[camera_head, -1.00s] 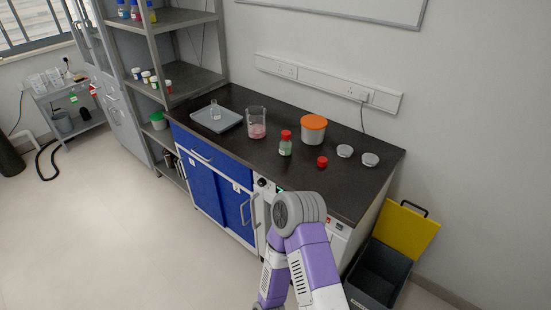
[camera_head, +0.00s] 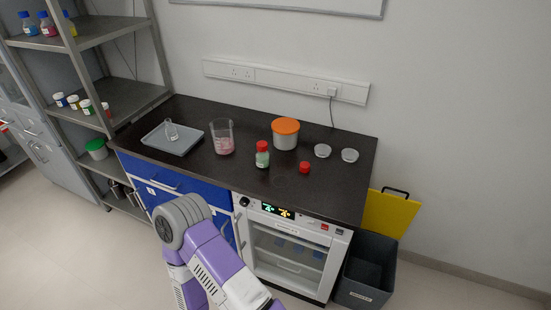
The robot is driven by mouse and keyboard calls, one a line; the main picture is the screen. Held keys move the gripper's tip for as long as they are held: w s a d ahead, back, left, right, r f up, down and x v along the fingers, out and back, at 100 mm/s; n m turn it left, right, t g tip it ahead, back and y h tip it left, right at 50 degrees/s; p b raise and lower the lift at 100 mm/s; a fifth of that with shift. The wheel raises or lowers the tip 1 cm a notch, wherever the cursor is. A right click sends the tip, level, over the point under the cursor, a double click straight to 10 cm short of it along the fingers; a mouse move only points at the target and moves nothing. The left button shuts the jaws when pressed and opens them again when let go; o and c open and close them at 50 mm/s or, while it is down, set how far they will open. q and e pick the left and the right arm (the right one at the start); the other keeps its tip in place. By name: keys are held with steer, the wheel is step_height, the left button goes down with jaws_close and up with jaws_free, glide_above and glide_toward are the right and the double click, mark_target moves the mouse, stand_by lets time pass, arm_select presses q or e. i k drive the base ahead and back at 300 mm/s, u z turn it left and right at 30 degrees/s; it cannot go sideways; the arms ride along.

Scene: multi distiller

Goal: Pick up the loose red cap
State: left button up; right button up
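The loose red cap (camera_head: 304,168) lies on the dark bench top (camera_head: 300,196), near its front right part. Just left of it stands a small bottle (camera_head: 262,158) with pale green contents and its own red cap on. A purple and grey arm of mine rises at the lower middle, in front of the bench and apart from the cap. No gripper fingers show in the head view, so neither gripper can be seen.
An orange-lidded tub (camera_head: 285,135) stands behind the cap, and two round dishes (camera_head: 323,151) (camera_head: 350,155) lie to its right. A beaker (camera_head: 222,138) with pink contents and a grey tray (camera_head: 172,142) are further left. A dark bin (camera_head: 366,272) stands right of the bench.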

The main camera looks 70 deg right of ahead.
mark_target(304, 167)
steer(key=i, duration=1.15)
steer(key=z, duration=2.2)
